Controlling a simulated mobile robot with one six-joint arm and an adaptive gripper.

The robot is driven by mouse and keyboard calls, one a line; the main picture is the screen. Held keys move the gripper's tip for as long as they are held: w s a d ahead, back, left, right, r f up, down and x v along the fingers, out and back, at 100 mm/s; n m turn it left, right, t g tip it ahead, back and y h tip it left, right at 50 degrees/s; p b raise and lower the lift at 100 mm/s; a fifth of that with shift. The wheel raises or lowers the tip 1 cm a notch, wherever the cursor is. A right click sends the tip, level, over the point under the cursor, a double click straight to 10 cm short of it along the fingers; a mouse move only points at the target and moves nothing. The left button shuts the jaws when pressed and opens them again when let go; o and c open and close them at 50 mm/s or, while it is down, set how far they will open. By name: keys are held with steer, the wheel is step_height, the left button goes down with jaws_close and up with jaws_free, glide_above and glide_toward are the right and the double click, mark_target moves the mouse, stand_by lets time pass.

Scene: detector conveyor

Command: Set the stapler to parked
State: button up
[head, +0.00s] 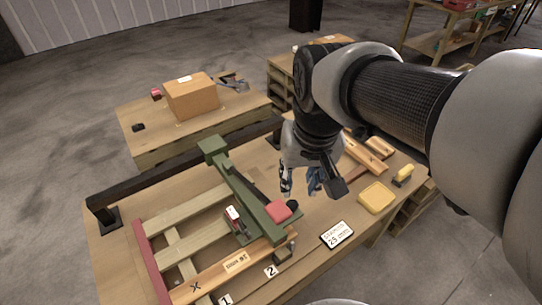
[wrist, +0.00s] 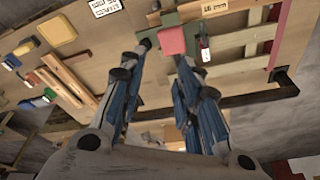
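What looks like the stapler is a long green arm (head: 239,185) reaching from a black rail over a wooden pallet frame. A red pad (head: 279,210) sits at its near end; the pad also shows in the wrist view (wrist: 171,41). A small red and white block (head: 235,217) is beside the arm, also seen in the wrist view (wrist: 204,46). My gripper (head: 301,180) is open and empty above the table, behind and right of the red pad. In the wrist view its fingers (wrist: 163,60) are apart, with the pad just beyond the tips.
The black rail (head: 160,171) runs along the table's back left. A "25 mm" staples sign (head: 337,235), a yellow tray (head: 376,198) and loose planks (head: 364,153) lie at right. Number tags 1 (head: 225,299) and 2 (head: 270,271) stand at front. A cardboard box (head: 191,97) is on another table.

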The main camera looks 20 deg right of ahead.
mark_target(293, 203)
steer(key=o, duration=0.4)
steer(key=w+d+f+m+g, duration=0.1)
steer(key=w+f, duration=0.2)
steer(key=w, duration=0.1)
steer(key=w+d+f+m, duration=0.1)
steer(key=w+d+f, duration=0.1)
steer(key=w, duration=0.2)
steer(key=w+d+f+m+g, duration=0.1)
steer(key=w+f, duration=0.2)
steer(key=w, duration=0.1)
steer(key=shift+d+f+g, duration=0.3)
steer(key=shift+d, duration=0.05)
step_height(293, 203, down, 18)
steer(key=b, duration=0.6)
steer(key=shift+w+r, duration=0.15)
steer(key=shift+c, duration=0.6)
jaws_close()
